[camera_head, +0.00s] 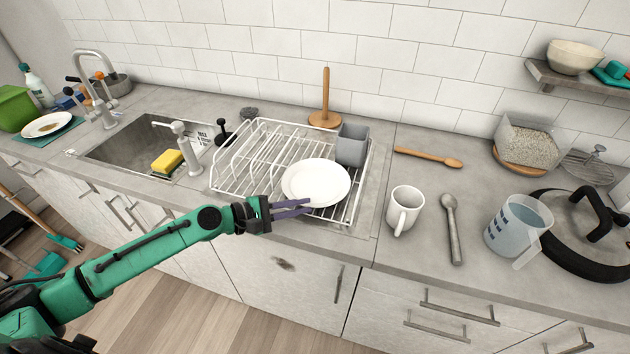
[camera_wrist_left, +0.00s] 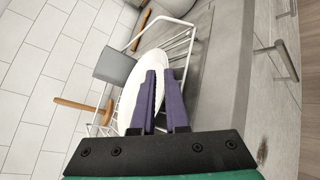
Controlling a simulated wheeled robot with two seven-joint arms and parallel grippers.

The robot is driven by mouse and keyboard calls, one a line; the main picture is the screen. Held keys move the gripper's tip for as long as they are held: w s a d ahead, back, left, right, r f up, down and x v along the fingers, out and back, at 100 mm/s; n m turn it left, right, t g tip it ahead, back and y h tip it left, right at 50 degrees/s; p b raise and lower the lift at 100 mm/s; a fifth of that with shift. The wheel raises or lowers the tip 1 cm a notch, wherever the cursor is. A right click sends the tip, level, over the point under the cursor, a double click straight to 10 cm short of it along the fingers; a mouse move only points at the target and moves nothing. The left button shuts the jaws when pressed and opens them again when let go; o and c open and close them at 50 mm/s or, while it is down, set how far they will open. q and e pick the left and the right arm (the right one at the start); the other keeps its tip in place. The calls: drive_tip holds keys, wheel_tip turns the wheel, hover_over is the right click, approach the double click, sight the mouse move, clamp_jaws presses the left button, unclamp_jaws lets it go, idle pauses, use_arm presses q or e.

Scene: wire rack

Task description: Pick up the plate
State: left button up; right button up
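A white round plate (camera_head: 316,183) rests tilted at the front right of the white wire rack (camera_head: 258,157). Another white plate (camera_head: 47,125) lies at the far left of the counter. My left gripper (camera_head: 312,207) is at the near left rim of the rack's plate, with its two purple fingers slightly apart. In the left wrist view, the fingers (camera_wrist_left: 160,72) overlap the right part of the plate (camera_wrist_left: 128,97), and a narrow gap shows between them. I cannot tell whether the rim lies between the fingers. My right gripper is not in view.
A grey cutlery holder (camera_head: 351,146) and a wooden paper-towel stand (camera_head: 325,105) are behind the plate. The sink (camera_head: 135,143) with a sponge (camera_head: 167,160) is left.

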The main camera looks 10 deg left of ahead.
sight(335, 201)
use_arm(q)
drive_tip(key=p+x, duration=0.2)
drive_tip(key=x, duration=0.1)
drive_tip(key=r+p+x, duration=0.1)
drive_tip(key=x, duration=0.1)
drive_tip(key=shift+d+f, duration=0.1)
drive_tip(key=shift+d, duration=0.35)
drive_tip(key=shift+w+d+f, duration=0.6)
drive_tip(key=shift+w+d, duration=0.05)
drive_tip(key=shift+d, duration=0.05)
drive_tip(key=shift+d+f, duration=0.1)
clamp_jaws()
idle(0.4)
